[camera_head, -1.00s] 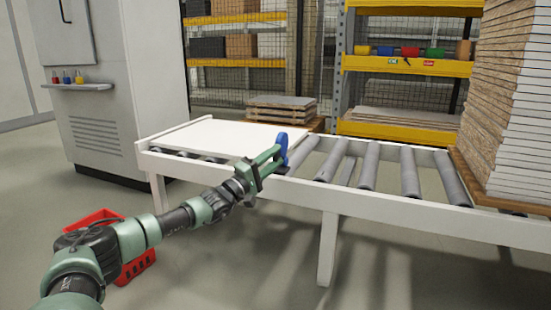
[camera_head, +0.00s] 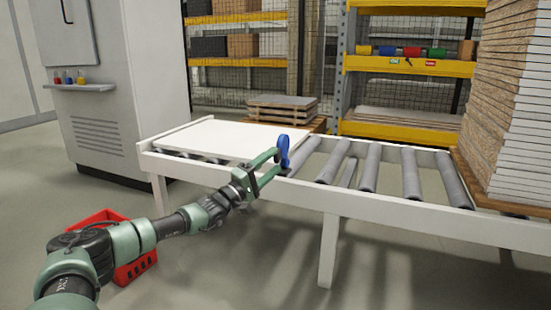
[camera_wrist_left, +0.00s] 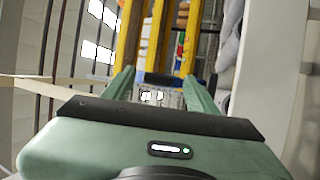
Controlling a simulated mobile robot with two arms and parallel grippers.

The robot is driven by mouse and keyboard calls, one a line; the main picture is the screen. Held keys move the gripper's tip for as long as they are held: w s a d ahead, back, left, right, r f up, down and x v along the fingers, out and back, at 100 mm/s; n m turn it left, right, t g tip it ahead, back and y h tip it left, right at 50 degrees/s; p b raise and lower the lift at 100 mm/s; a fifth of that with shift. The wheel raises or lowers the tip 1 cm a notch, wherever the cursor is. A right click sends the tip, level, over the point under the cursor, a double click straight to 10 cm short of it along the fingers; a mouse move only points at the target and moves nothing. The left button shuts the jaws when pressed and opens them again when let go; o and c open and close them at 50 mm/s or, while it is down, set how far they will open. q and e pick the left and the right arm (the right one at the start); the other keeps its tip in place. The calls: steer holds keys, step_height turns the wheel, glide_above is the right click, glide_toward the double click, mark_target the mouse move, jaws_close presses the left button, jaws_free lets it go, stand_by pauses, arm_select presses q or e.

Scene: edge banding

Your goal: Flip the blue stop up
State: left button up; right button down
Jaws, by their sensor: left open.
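The blue stop (camera_head: 283,150) stands upright on the conveyor frame, at the right end of the white panel (camera_head: 215,138). My left gripper (camera_head: 275,163) is open, with its fingertips close to the lower part of the stop. I cannot tell whether they touch it. In the left wrist view, my left gripper (camera_wrist_left: 160,77) shows two spread green fingers. A dark blue piece, probably the stop (camera_wrist_left: 160,78), shows between their tips. My right gripper is out of view.
The conveyor's rollers (camera_head: 370,168) lie bare right of the stop. A tall stack of boards (camera_head: 505,110) stands at the right end. A red crate (camera_head: 135,265) is on the floor under my left arm. A grey cabinet (camera_head: 110,85) stands behind at left.

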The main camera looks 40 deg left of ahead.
arm_select(q)
steer(key=shift+p+v, duration=1.05)
steer(key=shift+v, duration=1.8)
steer(key=shift+r, duration=0.1)
